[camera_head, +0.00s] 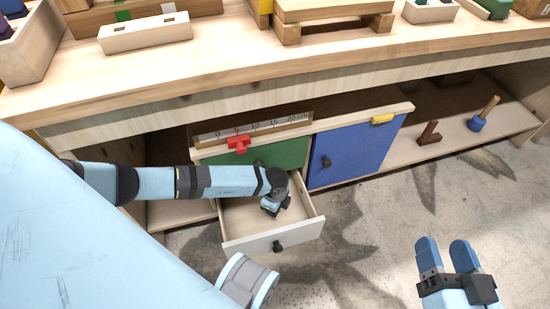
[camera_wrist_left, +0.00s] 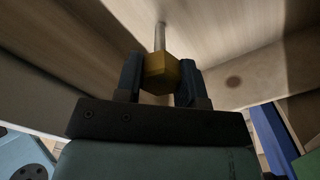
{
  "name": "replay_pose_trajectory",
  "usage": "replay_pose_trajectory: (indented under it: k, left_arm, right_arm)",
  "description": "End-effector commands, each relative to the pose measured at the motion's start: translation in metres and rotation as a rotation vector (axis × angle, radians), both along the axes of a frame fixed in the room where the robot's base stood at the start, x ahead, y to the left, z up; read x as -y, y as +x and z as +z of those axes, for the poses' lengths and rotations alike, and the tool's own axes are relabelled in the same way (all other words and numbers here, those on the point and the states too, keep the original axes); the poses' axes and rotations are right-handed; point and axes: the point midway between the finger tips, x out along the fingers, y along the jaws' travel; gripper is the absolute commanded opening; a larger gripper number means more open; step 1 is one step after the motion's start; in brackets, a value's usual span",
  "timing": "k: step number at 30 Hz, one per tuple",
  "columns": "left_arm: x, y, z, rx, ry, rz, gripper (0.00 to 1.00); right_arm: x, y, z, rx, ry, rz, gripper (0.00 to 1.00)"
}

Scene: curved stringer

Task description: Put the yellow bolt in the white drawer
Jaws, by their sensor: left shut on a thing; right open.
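The white drawer (camera_head: 243,247) stands pulled out under the workbench, with a dark knob on its front. My left gripper (camera_head: 272,207) reaches down over the inside of the drawer. In the left wrist view, my left gripper (camera_wrist_left: 160,80) is shut on the yellow bolt (camera_wrist_left: 161,72). Its yellow hex head sits between the fingers and its grey shank points away from me, towards pale wooden boards. The bolt is hidden by my arm in the head view. Whether it touches the drawer floor I cannot tell. My right gripper (camera_head: 444,255) is open and empty above the concrete floor at the lower right.
A green panel (camera_head: 285,152) is behind the drawer and a blue cabinet door (camera_head: 355,150) is to its right. A ruler with a red slider (camera_head: 238,144) lies above. A brown L-shaped piece (camera_head: 430,133) and a blue-headed mallet (camera_head: 480,121) are on the lower shelf.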

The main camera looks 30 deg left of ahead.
Motion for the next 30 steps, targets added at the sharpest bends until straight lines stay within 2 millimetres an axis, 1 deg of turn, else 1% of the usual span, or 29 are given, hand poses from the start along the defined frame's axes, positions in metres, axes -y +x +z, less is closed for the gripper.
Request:
replay_pose_trajectory:
  k: [8,12,13,14,15,16,23,26,30]
  left_arm:
    - [0.000,0.001,0.001,0.002,0.000,0.001,0.07]
    - [0.000,0.001,-0.004,0.001,0.000,0.001,0.07]
    - [0.000,0.001,-0.003,0.001,0.000,0.000,0.43]
    - [0.000,0.001,-0.003,0.001,0.000,0.000,0.50]
    - [0.000,0.001,-0.003,0.001,0.000,0.000,0.59]
    - [0.000,0.000,-0.003,0.001,0.000,0.000,0.61]
    - [0.000,0.000,-0.003,0.001,0.001,0.000,0.61]
    - [-0.001,0.001,0.002,0.002,0.001,0.000,0.61]
    - [-0.007,0.005,0.007,0.002,0.002,0.001,0.61]
  right_arm:
    - [0.000,0.000,0.000,-0.004,-0.003,0.001,0.58]
    - [0.000,0.000,-0.002,-0.008,-0.005,0.003,0.58]
    - [0.000,0.000,-0.002,-0.008,-0.005,0.003,0.58]
    - [0.000,0.000,-0.002,-0.008,-0.005,0.003,0.58]
    - [0.000,0.000,-0.002,-0.008,-0.005,0.003,0.58]
    - [0.000,0.000,-0.002,-0.008,-0.005,0.003,0.58]
    - [0.000,0.000,-0.002,-0.009,-0.006,0.002,0.58]
    - [0.000,0.000,0.000,-0.006,-0.005,0.002,0.58]
    - [0.000,0.001,0.005,0.005,0.001,-0.002,0.58]
